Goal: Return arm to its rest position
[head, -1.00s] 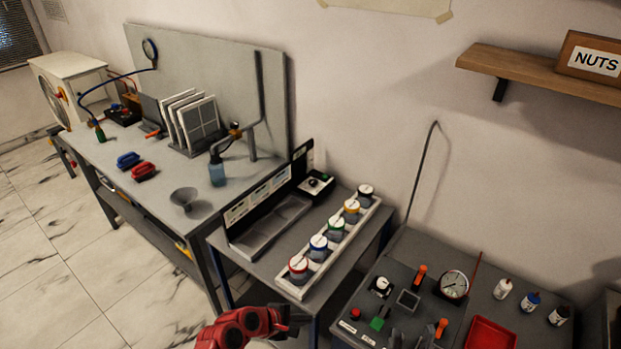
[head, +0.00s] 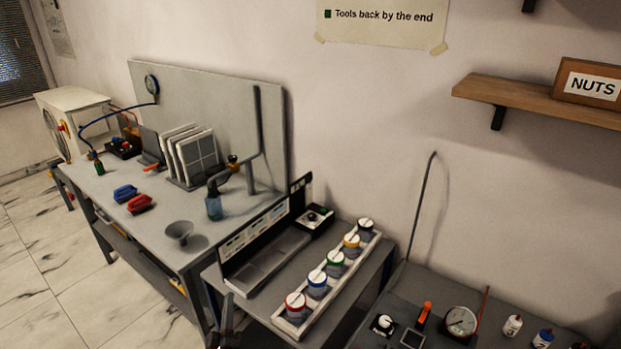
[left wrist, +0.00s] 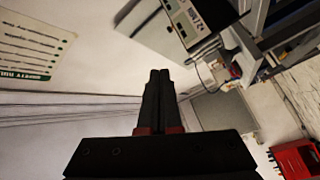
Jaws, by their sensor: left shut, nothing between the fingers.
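My left gripper (head: 226,318) shows as a dark narrow shape at the bottom edge of the head view, in front of the small grey table. In the left wrist view its two dark fingers (left wrist: 156,78) lie together, shut and empty, with red parts at their base. They touch nothing that I can see. Most of my left arm is outside the head view. My right gripper is not in view.
The small grey table (head: 262,305) holds a rack of coloured-lid jars (head: 317,284). The long bench (head: 110,178) stands to the left with a funnel (head: 179,232). A gauge panel (head: 400,300) is at lower right. Floor (head: 60,310) is clear at left.

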